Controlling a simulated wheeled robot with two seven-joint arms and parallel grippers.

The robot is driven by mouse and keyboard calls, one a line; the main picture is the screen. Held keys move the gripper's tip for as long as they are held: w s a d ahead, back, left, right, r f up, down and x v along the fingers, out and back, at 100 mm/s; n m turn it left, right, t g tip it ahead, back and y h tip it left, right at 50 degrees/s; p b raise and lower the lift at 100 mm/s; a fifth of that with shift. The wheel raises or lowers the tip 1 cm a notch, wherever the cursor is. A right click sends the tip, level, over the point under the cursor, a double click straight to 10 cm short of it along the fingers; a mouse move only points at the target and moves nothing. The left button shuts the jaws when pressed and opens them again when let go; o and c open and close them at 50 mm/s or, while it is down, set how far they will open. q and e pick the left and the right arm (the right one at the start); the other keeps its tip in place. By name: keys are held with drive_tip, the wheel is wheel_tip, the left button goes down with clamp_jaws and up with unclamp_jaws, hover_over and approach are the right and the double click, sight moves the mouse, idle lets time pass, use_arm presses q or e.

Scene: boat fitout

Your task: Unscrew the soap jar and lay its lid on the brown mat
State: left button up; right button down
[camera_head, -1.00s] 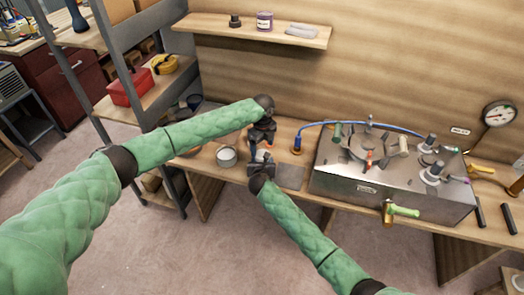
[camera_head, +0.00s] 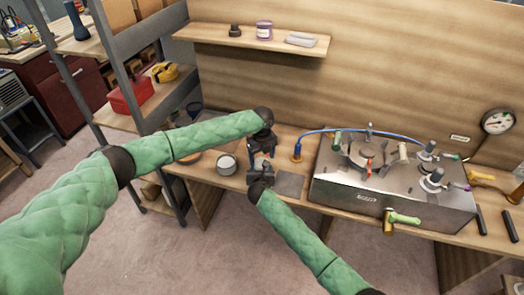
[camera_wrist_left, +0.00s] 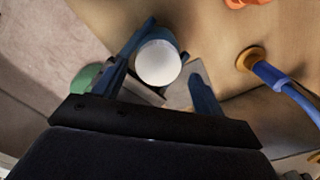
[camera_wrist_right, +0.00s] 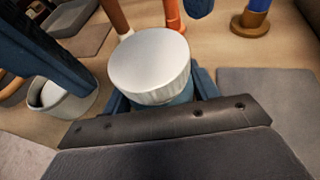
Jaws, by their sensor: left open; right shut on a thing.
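The soap jar (camera_wrist_right: 178,98), with a broad white ribbed lid (camera_wrist_right: 148,62), stands upright between the fingers of my right gripper (camera_head: 259,174), which is shut on its body. The lid shows from above in the left wrist view (camera_wrist_left: 158,62). My left gripper (camera_head: 262,148) is open above the jar, its fingers apart on either side of the lid and not closed on it. In the head view the arms mostly hide the jar. A grey mat (camera_head: 290,184) lies right of the jar. A darker, brownish flat mat (camera_wrist_right: 82,35) lies behind left in the right wrist view.
A grey pot (camera_head: 226,163) stands left of the jar. A blue hose with a brass base (camera_head: 296,156) rises behind right. A large metal console (camera_head: 390,185) with valves fills the bench's right. A shelf (camera_head: 250,38) hangs above.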

use_arm(q)
drive_tip(key=shift+f, duration=1.2)
drive_tip(key=c, duration=1)
drive_tip(key=shift+d+r+n, duration=0.1)
drive_tip(key=shift+n, duration=1.5)
use_arm(e)
drive_tip(key=shift+a, duration=0.2)
use_arm(q)
drive_tip(key=o, duration=1)
use_arm(e)
drive_tip(key=shift+s, duration=0.1)
use_arm(q)
drive_tip(key=shift+o, duration=0.4)
use_arm(e)
drive_tip(key=shift+d, duration=0.3)
